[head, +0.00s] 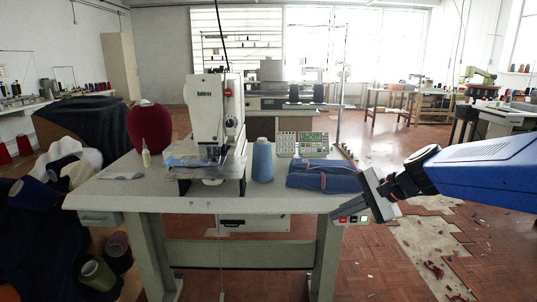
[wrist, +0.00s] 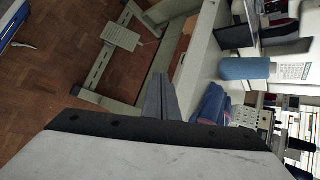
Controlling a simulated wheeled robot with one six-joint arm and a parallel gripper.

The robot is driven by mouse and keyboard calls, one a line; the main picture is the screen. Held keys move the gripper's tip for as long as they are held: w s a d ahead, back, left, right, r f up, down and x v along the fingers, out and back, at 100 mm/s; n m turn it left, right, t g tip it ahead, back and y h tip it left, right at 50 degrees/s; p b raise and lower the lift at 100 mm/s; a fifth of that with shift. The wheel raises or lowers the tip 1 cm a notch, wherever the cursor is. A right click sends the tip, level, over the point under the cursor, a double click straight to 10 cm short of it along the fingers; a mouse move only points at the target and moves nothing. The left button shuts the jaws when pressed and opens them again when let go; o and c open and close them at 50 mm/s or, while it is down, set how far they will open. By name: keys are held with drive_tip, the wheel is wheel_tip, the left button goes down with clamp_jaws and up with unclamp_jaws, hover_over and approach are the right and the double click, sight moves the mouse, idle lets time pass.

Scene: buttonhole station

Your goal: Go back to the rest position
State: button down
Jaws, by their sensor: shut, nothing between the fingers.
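My gripper (head: 376,196) is at the right end of the sewing table (head: 110,190), beside the folded blue denim (head: 322,175). My blue arm comes in from the right. In the wrist view the grey fingers of my gripper (wrist: 160,97) are together with nothing between them. The folded denim (wrist: 211,104) lies just right of the fingers there, apart from them as far as I can tell. The white buttonhole machine (head: 207,108) stands on the table.
A blue thread cone (head: 262,160), a control panel (head: 302,144) and a dark red cone (head: 149,127) stand on the table. A small switch box (head: 352,219) hangs under its right edge, close to my gripper.

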drive_tip(key=s+d+f+n+h, duration=0.2)
drive_tip(key=s+d+n, duration=0.1)
drive_tip(key=s, duration=0.5)
drive_tip(key=s+d+f+n+h, duration=0.3)
drive_tip(key=s+n, duration=0.2)
drive_tip(key=s, duration=0.3)
drive_tip(key=s+d+f+n+h, duration=0.2)
drive_tip(key=s+d+n, duration=0.1)
drive_tip(key=s, duration=0.5)
drive_tip(key=shift+s+d+f+n+h, duration=0.25)
drive_tip(key=shift+f+n+h, duration=0.15)
drive_tip(key=shift+n, duration=0.3)
